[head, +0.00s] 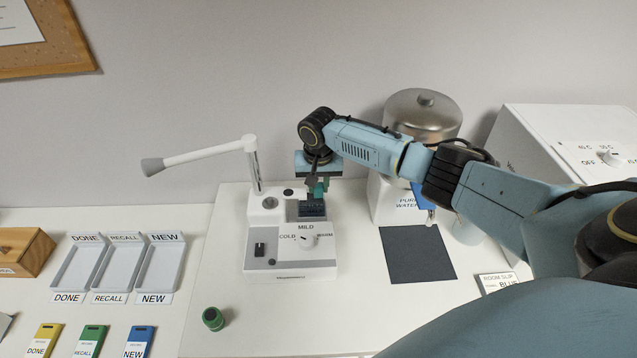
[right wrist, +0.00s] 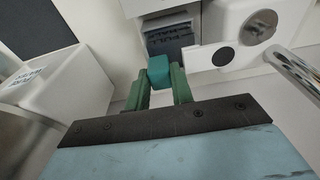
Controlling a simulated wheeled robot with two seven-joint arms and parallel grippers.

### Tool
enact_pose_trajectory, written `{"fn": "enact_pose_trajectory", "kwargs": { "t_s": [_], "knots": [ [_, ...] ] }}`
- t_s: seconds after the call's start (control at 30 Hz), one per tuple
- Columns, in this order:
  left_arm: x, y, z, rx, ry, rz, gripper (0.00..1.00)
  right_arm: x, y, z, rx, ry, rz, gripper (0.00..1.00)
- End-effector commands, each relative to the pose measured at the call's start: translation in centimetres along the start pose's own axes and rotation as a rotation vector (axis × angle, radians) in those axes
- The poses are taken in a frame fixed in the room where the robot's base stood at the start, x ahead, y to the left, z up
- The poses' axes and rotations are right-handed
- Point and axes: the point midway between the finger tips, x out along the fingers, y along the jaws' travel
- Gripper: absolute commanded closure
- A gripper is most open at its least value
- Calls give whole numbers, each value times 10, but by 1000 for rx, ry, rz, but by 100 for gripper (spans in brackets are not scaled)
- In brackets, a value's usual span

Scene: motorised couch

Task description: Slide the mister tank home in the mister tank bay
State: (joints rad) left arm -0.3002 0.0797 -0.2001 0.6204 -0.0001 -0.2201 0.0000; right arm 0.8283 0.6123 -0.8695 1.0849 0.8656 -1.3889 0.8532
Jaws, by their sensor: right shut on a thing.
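The mister machine (head: 290,262) is a white unit with a dial marked cold, mild and warm. The dark mister tank (head: 312,208) shows at the bay behind the dial, below my right gripper (head: 318,186). In the right wrist view the tank (right wrist: 168,40) is a dark block with lettering, between pale bay walls. My right gripper (right wrist: 161,84) is shut on the teal grip (right wrist: 159,70), which meets the tank's near edge in that view. How deep the tank sits in the bay I cannot tell. My left gripper is not in view.
A swing arm (head: 200,154) rises on the machine's left. A green cap (head: 213,319) lies on the table at front left. A purified-water dispenser (head: 395,205) and dark mat (head: 418,254) are to the right. Labelled trays (head: 118,262) stand at left.

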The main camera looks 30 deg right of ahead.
Motion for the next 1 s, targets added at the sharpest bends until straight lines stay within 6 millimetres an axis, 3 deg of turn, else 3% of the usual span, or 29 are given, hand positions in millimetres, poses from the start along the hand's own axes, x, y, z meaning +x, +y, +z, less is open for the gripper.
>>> {"fn": "enact_pose_trajectory", "kwargs": {
  "t_s": [0.33,0.37,0.53,0.83,1.0],
  "knots": [
    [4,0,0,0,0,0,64,8,0,1,0,1,-1,100],
    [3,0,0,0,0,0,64,7,0,0,0,1,-1,73],
    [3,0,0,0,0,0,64,7,0,0,0,1,0,52],
    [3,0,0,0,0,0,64,6,0,1,0,0,0,52],
    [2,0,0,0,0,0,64,-13,0,0,-1,3,-2,52]
  ]
}}
